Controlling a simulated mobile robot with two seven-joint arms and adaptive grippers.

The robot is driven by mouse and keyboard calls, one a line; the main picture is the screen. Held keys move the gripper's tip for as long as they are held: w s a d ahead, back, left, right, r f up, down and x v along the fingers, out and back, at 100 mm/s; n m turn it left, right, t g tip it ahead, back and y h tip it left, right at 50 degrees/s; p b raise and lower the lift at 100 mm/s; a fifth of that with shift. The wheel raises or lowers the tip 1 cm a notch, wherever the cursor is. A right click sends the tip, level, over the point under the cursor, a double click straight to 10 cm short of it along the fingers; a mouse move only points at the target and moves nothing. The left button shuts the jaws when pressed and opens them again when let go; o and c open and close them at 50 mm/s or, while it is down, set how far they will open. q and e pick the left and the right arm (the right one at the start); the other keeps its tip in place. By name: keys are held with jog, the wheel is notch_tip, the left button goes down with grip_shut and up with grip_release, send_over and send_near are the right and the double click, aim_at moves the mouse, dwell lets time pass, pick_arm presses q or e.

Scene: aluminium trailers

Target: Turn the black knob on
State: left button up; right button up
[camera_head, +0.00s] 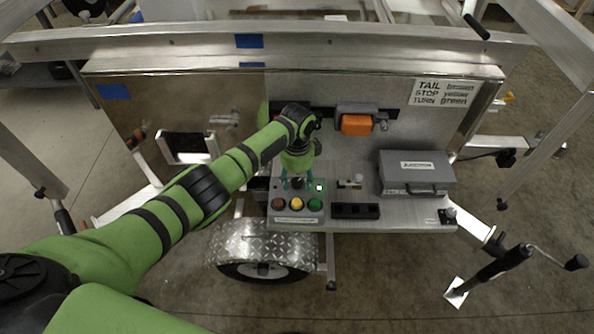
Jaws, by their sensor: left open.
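A grey control box (295,217) stands on the metal shelf, with brown, yellow and green buttons along its front. A small dark part, perhaps the black knob (297,183), shows on its upper face between my fingertips. My left gripper (297,181) comes down over the box from above. Its teal fingers are open, one on each side of the dark part. I cannot tell whether they touch it. The wrist hides part of the box's back. A small light (319,187) shows beside the right finger. My right gripper is not in view.
A silver case (416,172), a black socket strip (355,211) and another small dark knob (449,214) are on the shelf to the right. An orange box (356,125) is on the back panel. A trailer wheel (262,271) is below. Frame bars cross above.

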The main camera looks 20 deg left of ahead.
aim_at(297, 181)
pick_arm(q)
notch_tip(297, 181, up, 12)
jog(key=shift+f, duration=0.15)
dwell(0.6)
